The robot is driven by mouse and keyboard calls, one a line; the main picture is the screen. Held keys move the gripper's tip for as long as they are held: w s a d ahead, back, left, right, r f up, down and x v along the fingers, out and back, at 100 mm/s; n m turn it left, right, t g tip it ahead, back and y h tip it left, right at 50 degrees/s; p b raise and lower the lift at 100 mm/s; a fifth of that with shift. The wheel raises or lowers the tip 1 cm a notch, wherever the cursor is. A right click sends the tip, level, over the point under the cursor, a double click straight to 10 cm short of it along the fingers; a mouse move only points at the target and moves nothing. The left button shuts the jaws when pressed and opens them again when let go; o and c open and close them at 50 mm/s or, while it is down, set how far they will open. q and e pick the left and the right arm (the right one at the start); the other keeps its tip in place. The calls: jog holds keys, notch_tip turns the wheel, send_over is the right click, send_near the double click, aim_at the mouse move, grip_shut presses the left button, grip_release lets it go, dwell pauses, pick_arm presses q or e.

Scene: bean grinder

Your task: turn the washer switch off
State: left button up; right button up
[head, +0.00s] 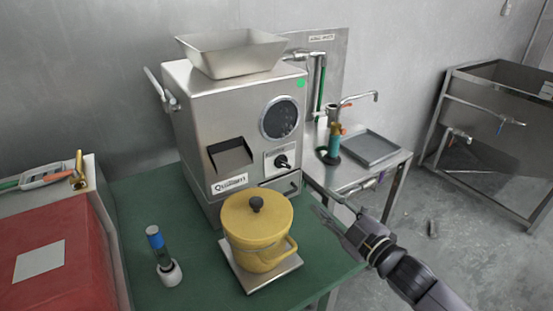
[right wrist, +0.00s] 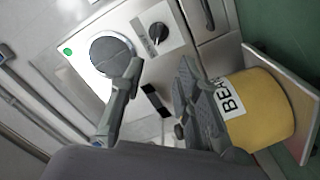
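The switch is a black rotary knob (head: 281,161) on a pale plate on the front of the steel machine (head: 190,125). It also shows near the top of the right wrist view (right wrist: 158,33), with its pointer visible. I cannot read the plate's marks. My right gripper (head: 338,212) is at the right of the machine and the yellow pot, to the lower right of the knob in the head view. In the right wrist view its two fingers (right wrist: 160,75) stand apart with nothing between them, and the knob appears beyond the fingertips, untouched. My left gripper is not in view.
A yellow lidded pot (head: 257,232) stands on a metal plate below the machine's front. A blue-capped vial (head: 159,246) in a white base stands on the green table (head: 140,205). A steel side table (head: 348,178) with a tray is behind my gripper; a sink (head: 490,125) stands far right.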

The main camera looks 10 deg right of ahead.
send_near(286, 167)
jog(key=p+x, duration=0.1)
jog(key=x, duration=0.7)
jog(key=shift+w+a+r+p, duration=0.1)
jog(key=shift+w+p, duration=0.2)
jog(key=shift+w, duration=0.1)
jog(key=shift+w+a, duration=0.15)
jog(key=shift+w, duration=0.2)
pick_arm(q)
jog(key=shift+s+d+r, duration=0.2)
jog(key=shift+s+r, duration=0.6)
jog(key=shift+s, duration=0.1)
pick_arm(e)
jog(key=shift+c, duration=0.5)
grip_shut()
